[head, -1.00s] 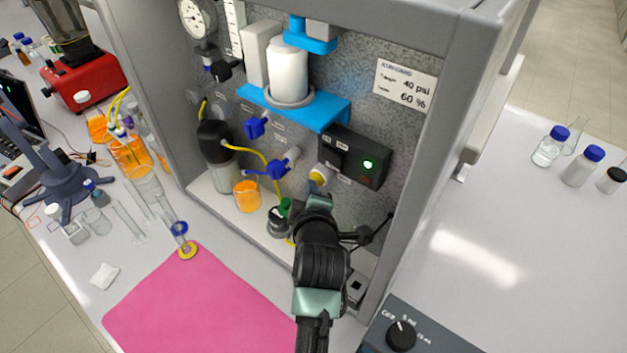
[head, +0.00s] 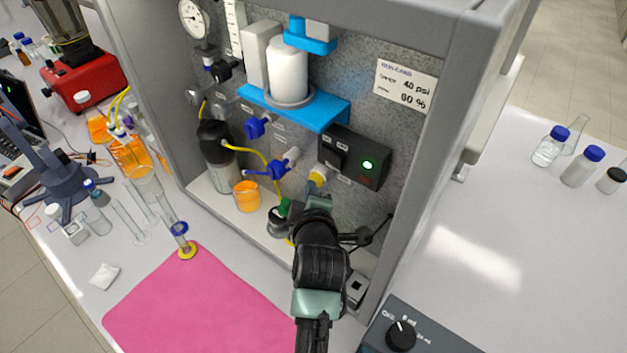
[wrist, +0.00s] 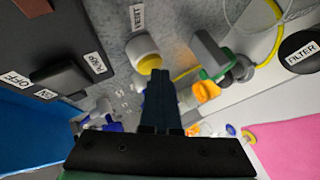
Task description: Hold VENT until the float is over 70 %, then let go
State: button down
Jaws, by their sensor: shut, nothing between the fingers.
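The VENT button (head: 318,176) is a pale cap with a yellow rim on the rig's back panel, below the black switch box. In the wrist view the same VENT button (wrist: 143,52) sits beside its VENT label (wrist: 137,17). My gripper (head: 318,193) is shut and empty, just in front of and below the button. In the wrist view my gripper (wrist: 158,75) has its tips at the button's yellow rim; I cannot tell whether they touch or press it. A white scale tube (head: 235,25) stands at the panel's upper left; no float level is readable.
The black box (head: 352,158) beside the button shows a green light. A card (head: 404,88) reads 40 psi and 60 %. The rig's side wall (head: 440,150) bounds the right.

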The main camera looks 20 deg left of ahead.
jog(key=shift+s+a+p, duration=0.25)
jog(key=shift+s+p, duration=0.1)
jog(key=shift+s, duration=0.5)
jog(key=s, duration=0.1)
jog(key=s+a+p, duration=0.1)
jog(key=s, duration=0.1)
jog(key=s+p, duration=0.1)
jog(key=shift+s+a, duration=0.35)
jog(key=shift+a, duration=0.05)
